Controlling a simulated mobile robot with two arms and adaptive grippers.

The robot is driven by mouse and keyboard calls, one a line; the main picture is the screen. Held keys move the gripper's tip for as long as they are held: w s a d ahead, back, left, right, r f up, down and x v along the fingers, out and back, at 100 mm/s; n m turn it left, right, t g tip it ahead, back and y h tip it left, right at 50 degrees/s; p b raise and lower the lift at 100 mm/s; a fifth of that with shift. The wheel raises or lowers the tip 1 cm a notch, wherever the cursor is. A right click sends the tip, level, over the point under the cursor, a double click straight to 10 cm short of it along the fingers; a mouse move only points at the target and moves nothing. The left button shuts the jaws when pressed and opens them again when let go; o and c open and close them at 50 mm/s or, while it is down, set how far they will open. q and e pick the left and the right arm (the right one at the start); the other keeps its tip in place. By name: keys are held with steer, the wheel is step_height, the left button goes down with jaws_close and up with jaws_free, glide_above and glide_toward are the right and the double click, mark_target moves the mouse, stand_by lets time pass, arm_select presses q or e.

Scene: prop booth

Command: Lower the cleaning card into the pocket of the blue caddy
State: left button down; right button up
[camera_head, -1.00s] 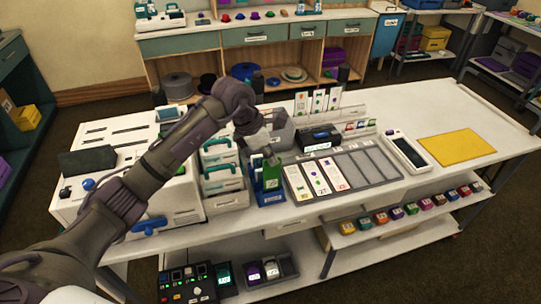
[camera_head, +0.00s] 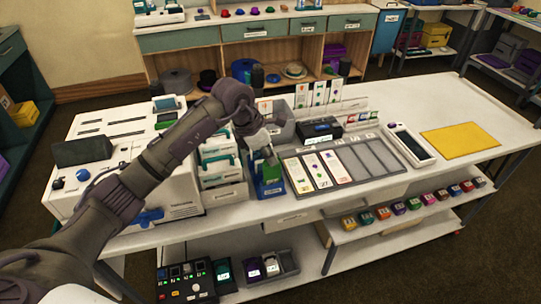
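The blue caddy (camera_head: 270,192) stands on the white workbench near its front edge, just right of the stacked white boxes with teal handles. The green cleaning card (camera_head: 272,172) is upright at the caddy, its lower part appearing to be within the caddy's walls. How deep it sits in the pocket is too small to tell. My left gripper (camera_head: 268,153) comes down from above, its fingers shut on the card's top edge. The fingertips are small and partly blurred. My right gripper is not in view.
Right of the caddy is a grey slotted tray (camera_head: 345,162) with several printed white cards. A grey bin (camera_head: 281,130) stands behind it. A white machine (camera_head: 160,188) is to the left. A yellow mat (camera_head: 460,140) lies at the right, with bare bench around it.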

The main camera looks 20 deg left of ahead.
arm_select(q)
steer(key=shift+f+b, duration=0.7)
steer(key=shift+f, duration=0.3)
steer(key=c, duration=1.2)
jaws_free()
steer(key=shift+c, duration=0.2)
steer(key=v, duration=1.2)
steer(key=shift+w, duration=0.1)
